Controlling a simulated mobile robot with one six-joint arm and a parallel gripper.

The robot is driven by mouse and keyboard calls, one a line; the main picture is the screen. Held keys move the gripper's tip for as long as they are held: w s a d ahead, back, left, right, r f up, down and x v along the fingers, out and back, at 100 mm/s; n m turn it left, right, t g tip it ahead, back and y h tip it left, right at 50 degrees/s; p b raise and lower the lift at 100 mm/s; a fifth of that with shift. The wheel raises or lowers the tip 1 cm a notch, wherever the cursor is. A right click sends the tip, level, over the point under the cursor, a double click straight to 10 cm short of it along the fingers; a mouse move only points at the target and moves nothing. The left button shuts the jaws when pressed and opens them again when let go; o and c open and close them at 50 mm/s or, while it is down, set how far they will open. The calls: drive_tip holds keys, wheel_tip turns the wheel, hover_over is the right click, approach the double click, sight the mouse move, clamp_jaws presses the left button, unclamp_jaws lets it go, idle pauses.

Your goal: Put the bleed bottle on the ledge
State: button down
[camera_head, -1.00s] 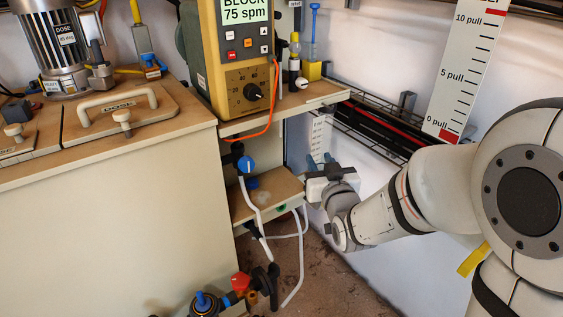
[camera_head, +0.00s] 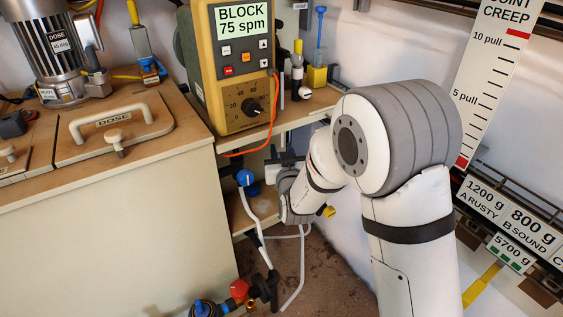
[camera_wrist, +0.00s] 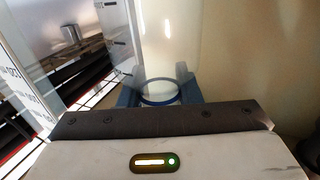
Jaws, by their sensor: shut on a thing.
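My gripper (camera_head: 272,168) is at the shelves beside the pump, partly hidden behind my own arm. In the wrist view its dark blue fingers (camera_wrist: 158,92) are shut on a pale translucent thing with a blue ring, apparently the bleed bottle (camera_wrist: 160,60). In the head view I cannot make out the bottle in the grip. A small wooden ledge (camera_head: 240,216) is below the pump shelf, beside the cabinet. My arm covers its right part. Whether the bottle touches the ledge cannot be told.
A yellow pump (camera_head: 232,65) stands on the upper wooden shelf (camera_head: 300,112). A blue-knobbed valve (camera_head: 245,177) and white hose (camera_head: 248,212) are close left of my gripper. The cabinet side (camera_head: 120,235) bounds the left. A red-knobbed valve (camera_head: 239,288) sits low.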

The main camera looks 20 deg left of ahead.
wheel_tip(320, 180, down, 4)
drive_tip(key=shift+r+b, duration=0.25)
drive_tip(key=shift+b, duration=0.2)
drive_tip(key=shift+a+f, duration=0.1)
drive_tip(key=shift+a, duration=0.1)
drive_tip(key=shift+d, duration=0.1)
drive_tip(key=shift+f, duration=0.15)
drive_tip(key=c, duration=1)
unclamp_jaws()
drive_tip(key=shift+c, duration=0.2)
